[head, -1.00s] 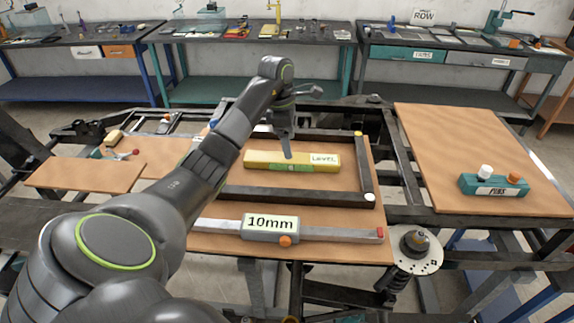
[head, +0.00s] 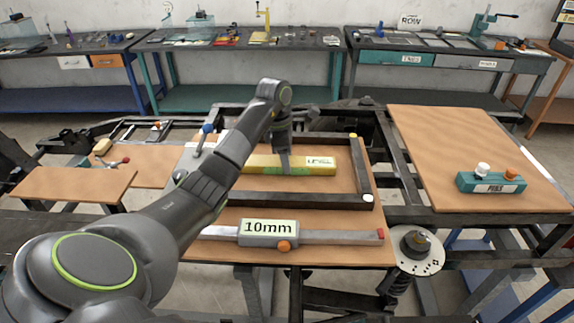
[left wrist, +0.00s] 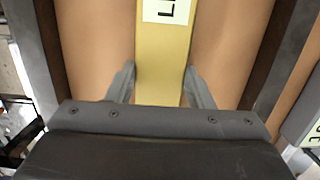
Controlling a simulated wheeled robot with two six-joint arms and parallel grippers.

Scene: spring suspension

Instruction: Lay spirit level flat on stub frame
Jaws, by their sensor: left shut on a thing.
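The spirit level (head: 310,163) is a yellow bar with a white label and a green patch. It lies inside the dark stub frame (head: 300,199), over the wooden board, between the frame's front and back bars. I cannot tell whether it touches the board. My left gripper (head: 286,172) comes down from above onto its middle and is shut on it. In the left wrist view the level (left wrist: 160,62) runs between the two fingers (left wrist: 160,88). My arm hides the frame's left part. My right gripper is not in view.
A caliper labelled 10mm (head: 268,233) lies in front of the frame. A teal pins block (head: 491,184) sits on the right board (head: 450,140). A round metal mount (head: 417,243) stands at the front right. Small tools lie on the left board.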

